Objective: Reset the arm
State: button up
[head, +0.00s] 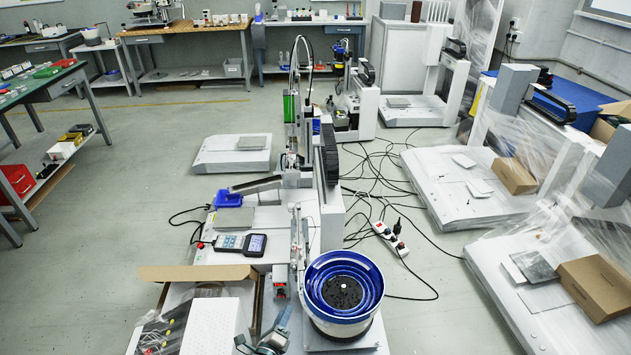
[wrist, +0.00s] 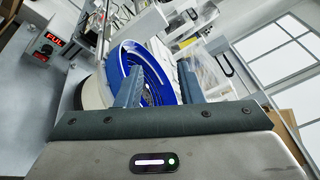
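My gripper (wrist: 161,80) shows in the wrist view with its two grey-blue fingers apart. Nothing sits between them; the blue-lined bowl feeder (wrist: 157,68) appears behind them. In the head view, what looks like my gripper (head: 262,329) is low in the middle, left of the bowl feeder (head: 343,290) and right of an open cardboard box. Most of my arm is out of the head view.
The gantry machine (head: 326,190) stands behind the bowl feeder. A handheld controller (head: 239,244) lies on its base. An open cardboard box (head: 197,272) is at the lower left. Cables and a power strip (head: 390,238) lie on the floor to the right. Floor at left is clear.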

jog(key=s+d+r+m+g+h+p, duration=0.1)
jog(key=d+r+m+g+h+p, duration=0.1)
jog(key=d+r+m+g, duration=0.55)
jog(key=d+r+m+g+h+p, duration=0.1)
jog(key=d+r+m+g+p, duration=0.2)
jog(key=r+m, duration=0.75)
jog(key=s+d+r+m+g+h+p, duration=0.1)
jog(key=d+r+m+g+h, duration=0.1)
jog(key=d+r+m+g, duration=0.65)
jog(key=s+d+r+m+t+y+p, duration=0.1)
jog(key=s+d+r+m+y+p, duration=0.1)
jog(key=s+r+m, duration=0.4)
jog(key=s+d+r+m+t+y+p, duration=0.1)
jog(key=s+r+m+y, duration=0.4)
jog(key=r, duration=0.8)
jog(key=s+d+r+m+t+y+p, duration=0.2)
jog(key=s+r+m, duration=0.4)
jog(key=r, duration=0.4)
jog(key=shift+s+d+m+t+y+p, duration=0.3)
jog(key=shift+m+t+y+p, duration=0.1)
jog(key=shift+m+y+p, duration=0.35)
jog(key=shift+c, duration=0.3)
